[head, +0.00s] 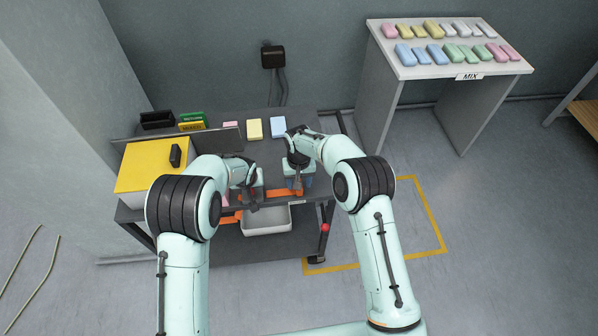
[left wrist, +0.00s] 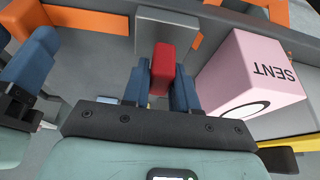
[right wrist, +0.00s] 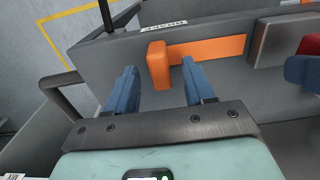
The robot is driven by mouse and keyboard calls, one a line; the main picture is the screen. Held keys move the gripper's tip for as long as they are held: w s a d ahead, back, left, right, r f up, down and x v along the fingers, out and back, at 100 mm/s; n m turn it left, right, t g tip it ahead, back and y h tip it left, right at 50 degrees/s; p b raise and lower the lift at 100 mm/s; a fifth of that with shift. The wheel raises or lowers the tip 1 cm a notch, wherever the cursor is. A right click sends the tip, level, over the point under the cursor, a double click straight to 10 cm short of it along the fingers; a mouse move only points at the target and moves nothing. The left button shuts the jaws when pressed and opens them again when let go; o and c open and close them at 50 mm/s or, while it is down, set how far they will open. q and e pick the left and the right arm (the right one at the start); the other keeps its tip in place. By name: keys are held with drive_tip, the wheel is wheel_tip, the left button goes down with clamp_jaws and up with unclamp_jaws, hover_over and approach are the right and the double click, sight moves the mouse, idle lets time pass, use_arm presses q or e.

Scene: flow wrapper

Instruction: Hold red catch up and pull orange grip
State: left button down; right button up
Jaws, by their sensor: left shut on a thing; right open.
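The red catch (left wrist: 162,68) stands between the blue fingers of my left gripper (left wrist: 160,85), which is shut on it. The catch also shows at the right edge of the right wrist view (right wrist: 310,44), beside a blue left finger. The orange grip (right wrist: 158,66) stands out from an orange bar (right wrist: 208,48) on a grey panel. My right gripper (right wrist: 160,88) is open, with the orange grip between and just beyond its fingertips; I cannot tell whether they touch. In the head view, my left gripper (head: 250,197) and right gripper (head: 297,185) are side by side at the machine's front.
A pink block marked SENT (left wrist: 250,75) is close to the left gripper's right side. A grey bin (head: 266,221) sits below the grippers. Yellow (head: 254,129) and blue (head: 278,127) blocks lie behind on the machine table. A side table (head: 440,70) holds several coloured blocks.

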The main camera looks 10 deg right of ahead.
sight(322, 188)
drive_tip(key=shift+f, duration=1.3)
clamp_jaws()
use_arm(q)
drive_tip(key=shift+w+r, duration=0.1)
use_arm(e)
drive_tip(key=shift+d, duration=4.05)
drive_tip(key=shift+a, duration=0.1)
drive_tip(key=shift+o, duration=0.4)
unclamp_jaws()
drive_tip(key=shift+r, duration=0.1)
wheel_tip(322, 188, up, 12)
